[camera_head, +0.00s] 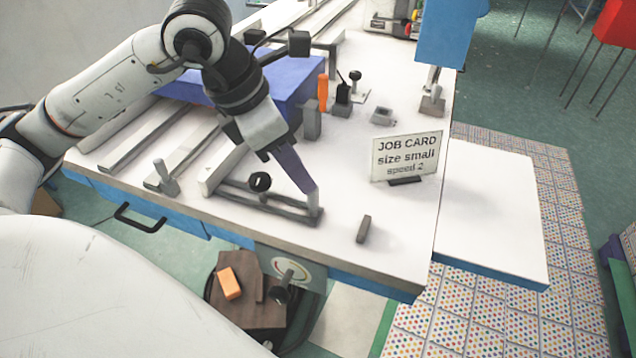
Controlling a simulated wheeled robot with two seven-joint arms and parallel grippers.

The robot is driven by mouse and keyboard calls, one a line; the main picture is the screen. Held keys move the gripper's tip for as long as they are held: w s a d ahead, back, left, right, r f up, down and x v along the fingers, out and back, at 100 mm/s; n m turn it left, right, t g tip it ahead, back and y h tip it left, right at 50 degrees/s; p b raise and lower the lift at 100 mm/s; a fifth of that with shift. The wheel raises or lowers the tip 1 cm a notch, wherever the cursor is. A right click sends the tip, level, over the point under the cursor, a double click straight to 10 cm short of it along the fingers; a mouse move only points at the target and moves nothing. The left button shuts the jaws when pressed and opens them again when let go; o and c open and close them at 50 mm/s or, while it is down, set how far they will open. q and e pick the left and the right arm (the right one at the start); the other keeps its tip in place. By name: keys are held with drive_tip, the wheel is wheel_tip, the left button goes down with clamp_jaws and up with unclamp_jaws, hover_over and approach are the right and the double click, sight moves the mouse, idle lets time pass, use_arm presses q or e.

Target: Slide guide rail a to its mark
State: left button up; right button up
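My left gripper (309,189) reaches down from the upper left over the white table. Its fingertips are at the right end of a low grey rail assembly (268,207) near the table's front edge; I cannot tell whether they touch it. The fingers appear close together, but their gap is hidden from this angle. A black round knob (260,181) stands on this assembly. Other long grey rails (150,142) lie to the left. No label shows which one is guide rail a, and I make out no mark for it. My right gripper is not in view.
A job card sign (407,156) reading "size small speed 2" stands at right. A small grey block (363,229) lies in front of it. A blue-purple box (290,80), an orange-handled tool (323,92) and a blue machine head (447,32) are behind. A white side table (490,215) extends right.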

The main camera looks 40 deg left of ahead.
use_arm(q)
drive_tip(key=x, duration=0.7)
drive_tip(key=shift+f, duration=0.2)
clamp_jaws()
